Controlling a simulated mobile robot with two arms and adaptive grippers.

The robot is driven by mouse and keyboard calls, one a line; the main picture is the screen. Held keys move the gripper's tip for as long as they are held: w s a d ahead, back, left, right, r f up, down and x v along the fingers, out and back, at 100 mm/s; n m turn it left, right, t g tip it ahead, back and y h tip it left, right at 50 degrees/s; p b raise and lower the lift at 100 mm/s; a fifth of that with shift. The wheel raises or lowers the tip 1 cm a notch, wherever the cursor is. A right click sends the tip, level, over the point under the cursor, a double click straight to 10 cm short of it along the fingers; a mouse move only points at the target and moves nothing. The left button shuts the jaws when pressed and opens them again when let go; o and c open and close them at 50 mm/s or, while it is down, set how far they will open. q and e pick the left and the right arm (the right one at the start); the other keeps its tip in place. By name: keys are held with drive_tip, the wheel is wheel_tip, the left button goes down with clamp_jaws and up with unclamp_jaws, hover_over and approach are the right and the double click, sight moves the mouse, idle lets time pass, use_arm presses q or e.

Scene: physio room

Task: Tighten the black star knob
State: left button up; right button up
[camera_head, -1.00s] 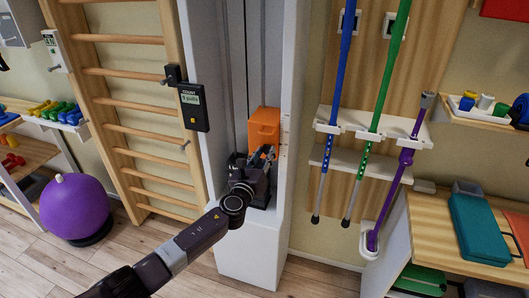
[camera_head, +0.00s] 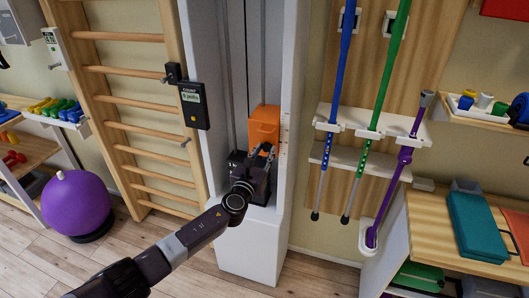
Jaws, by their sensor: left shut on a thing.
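An orange carriage block (camera_head: 264,119) sits in the white upright column of the pulley machine. My left gripper (camera_head: 267,153) reaches up from the lower left and its fingers are shut at the lower front of the orange block. The black star knob is hidden between the fingers or too small to make out. My right gripper is not in view.
A counter box (camera_head: 193,106) hangs on the column's left side, beside wooden wall bars (camera_head: 124,82). A purple ball (camera_head: 75,203) rests on the floor at left. Poles stand in a white rack (camera_head: 366,120) at right, near a wooden table (camera_head: 435,225). Floor in front is open.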

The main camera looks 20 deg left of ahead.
use_arm(q)
drive_tip(key=o, duration=1.2)
drive_tip(key=shift+c, duration=0.2)
drive_tip(key=s, duration=1.2)
drive_tip(key=shift+a, duration=0.2)
